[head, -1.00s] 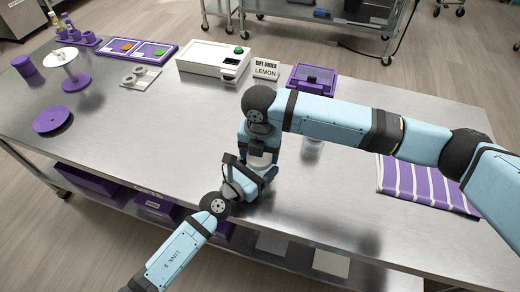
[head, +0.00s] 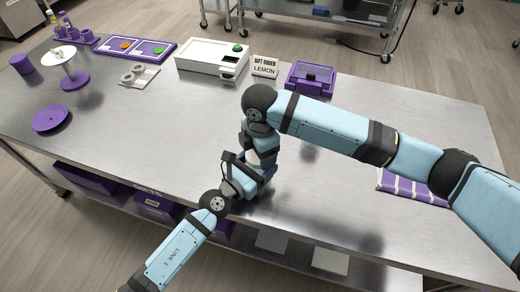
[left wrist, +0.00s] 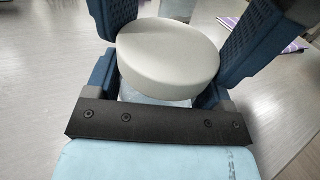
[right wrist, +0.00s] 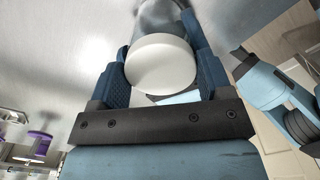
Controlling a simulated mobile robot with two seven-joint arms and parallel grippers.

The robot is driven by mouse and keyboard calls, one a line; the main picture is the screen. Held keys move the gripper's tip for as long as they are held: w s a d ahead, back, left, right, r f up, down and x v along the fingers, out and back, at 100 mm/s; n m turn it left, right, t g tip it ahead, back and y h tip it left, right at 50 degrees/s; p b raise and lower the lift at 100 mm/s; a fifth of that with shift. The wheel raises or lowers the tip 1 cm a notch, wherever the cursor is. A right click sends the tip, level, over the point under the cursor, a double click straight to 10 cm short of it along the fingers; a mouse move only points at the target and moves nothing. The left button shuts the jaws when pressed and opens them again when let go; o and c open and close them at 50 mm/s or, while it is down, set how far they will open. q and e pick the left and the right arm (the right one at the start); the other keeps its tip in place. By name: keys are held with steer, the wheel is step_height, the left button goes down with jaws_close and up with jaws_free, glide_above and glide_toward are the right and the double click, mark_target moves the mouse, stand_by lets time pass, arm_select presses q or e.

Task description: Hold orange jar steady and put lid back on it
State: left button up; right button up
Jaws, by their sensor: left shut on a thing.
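My left gripper (head: 250,178) is low near the table's front edge. In the left wrist view, my left gripper (left wrist: 165,60) is shut on a clear jar (left wrist: 155,100). A broad pale grey-white lid (left wrist: 170,50) shows above the clear wall; whether it is seated I cannot tell. My right gripper (head: 260,155) reaches down from above at the same spot. In the right wrist view, a white disc (right wrist: 162,62) sits between the fingers of my right gripper (right wrist: 160,60), with a translucent body beyond. Whether these fingers grip it is unclear. No orange contents show.
A purple open box (head: 311,78), a lemon order sign (head: 265,67) and a white machine (head: 212,62) stand along the back. A striped cloth (head: 410,185) lies at right, partly behind my arm.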

steer(key=o, duration=0.4)
steer(key=shift+r, duration=0.1)
steer(key=shift+r, duration=2.2)
steer(key=shift+c, duration=0.4)
